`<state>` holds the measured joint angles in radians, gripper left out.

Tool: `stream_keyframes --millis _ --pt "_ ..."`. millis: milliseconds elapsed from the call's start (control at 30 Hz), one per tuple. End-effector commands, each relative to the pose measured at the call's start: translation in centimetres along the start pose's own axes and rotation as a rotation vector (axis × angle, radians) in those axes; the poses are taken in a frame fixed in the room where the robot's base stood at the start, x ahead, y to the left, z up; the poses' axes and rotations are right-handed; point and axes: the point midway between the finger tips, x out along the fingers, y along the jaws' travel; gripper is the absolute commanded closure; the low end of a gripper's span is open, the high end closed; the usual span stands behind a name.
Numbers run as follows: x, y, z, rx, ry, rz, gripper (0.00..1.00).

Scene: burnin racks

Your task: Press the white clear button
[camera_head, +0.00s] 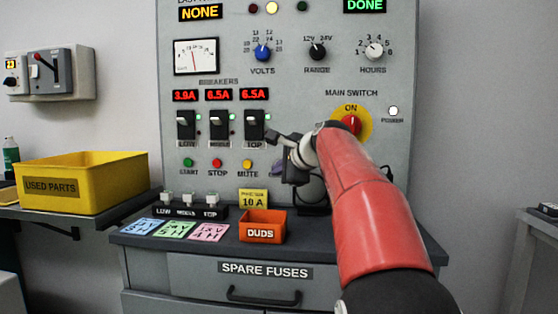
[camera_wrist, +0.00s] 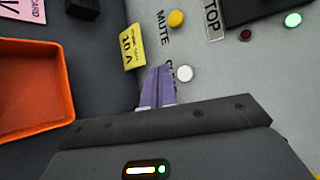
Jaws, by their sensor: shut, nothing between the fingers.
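The white clear button (camera_wrist: 184,73) shows in the wrist view on the grey panel, just right of my fingertips. Its label is mostly hidden behind the fingers. My gripper (camera_wrist: 160,72) is shut and empty, with its purple fingers together, pointing toward the panel left of the button. A gap shows between fingers and button in the picture; how far the tips are from the panel, I cannot tell. In the head view my gripper (camera_head: 277,168) is in front of the panel, right of the yellow mute button (camera_head: 247,164), and it hides the clear button.
The panel (camera_head: 215,140) carries breakers, knobs and the red main switch (camera_head: 351,125). The yellow mute button (camera_wrist: 176,18) is above in the wrist view. Below the panel, the bench holds an orange duds bin (camera_head: 263,226), a yellow 10 A card (camera_head: 253,197) and coloured cards.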

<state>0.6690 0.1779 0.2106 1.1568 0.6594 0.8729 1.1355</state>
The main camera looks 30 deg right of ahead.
Motion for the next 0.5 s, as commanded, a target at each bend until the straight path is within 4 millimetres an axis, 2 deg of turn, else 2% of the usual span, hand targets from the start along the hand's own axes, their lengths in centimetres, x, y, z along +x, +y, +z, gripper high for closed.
stream_keyframes --millis 200,500 --pt "1.5 -1.5 -1.1 0.001 -0.001 0.001 1.00" --pt "2.2 -1.6 -1.6 -0.001 0.000 0.001 1.00"
